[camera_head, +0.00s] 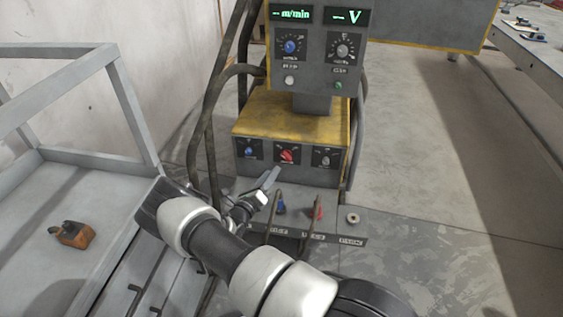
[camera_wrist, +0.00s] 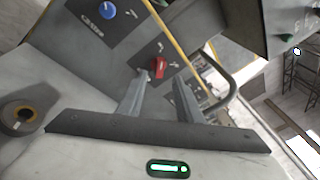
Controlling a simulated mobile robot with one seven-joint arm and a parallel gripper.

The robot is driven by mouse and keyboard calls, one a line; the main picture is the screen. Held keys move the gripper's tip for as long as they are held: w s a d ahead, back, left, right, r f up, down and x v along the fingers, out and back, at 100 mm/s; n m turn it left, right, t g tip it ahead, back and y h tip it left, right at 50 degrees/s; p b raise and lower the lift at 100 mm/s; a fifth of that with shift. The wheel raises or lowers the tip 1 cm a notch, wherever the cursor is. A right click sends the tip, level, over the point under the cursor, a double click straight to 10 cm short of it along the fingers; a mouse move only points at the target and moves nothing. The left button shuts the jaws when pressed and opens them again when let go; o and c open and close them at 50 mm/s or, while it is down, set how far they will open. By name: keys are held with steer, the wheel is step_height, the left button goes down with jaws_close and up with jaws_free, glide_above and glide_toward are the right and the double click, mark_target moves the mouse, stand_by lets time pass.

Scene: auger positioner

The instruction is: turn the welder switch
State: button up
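The welder (camera_head: 310,125) is a grey and yellow box with a lower panel of three controls. The red switch (camera_head: 287,156) is in the middle of that panel, and it shows in the wrist view (camera_wrist: 158,67) just beyond my fingertips. A blue knob (camera_head: 249,151) is on its left and a small grey control (camera_head: 325,160) on its right. My gripper (camera_head: 270,178) is in front of the panel, a little below and left of the red switch. In the wrist view my gripper (camera_wrist: 161,78) is open, its two fingers apart with nothing between them; I see no contact with the switch.
An upper display unit (camera_head: 317,50) with more knobs stands above the welder box. Dark cables (camera_head: 213,110) hang left of it. Sockets with a blue and a red plug (camera_head: 318,211) lie below the panel. A grey metal frame (camera_head: 130,105) is at left.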

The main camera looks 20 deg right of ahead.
mark_target(284, 156)
steer(key=b+x, duration=0.1)
steer(key=x, duration=0.8)
steer(key=shift+b, duration=0.3)
steer(key=shift+d, duration=0.1)
jaws_close()
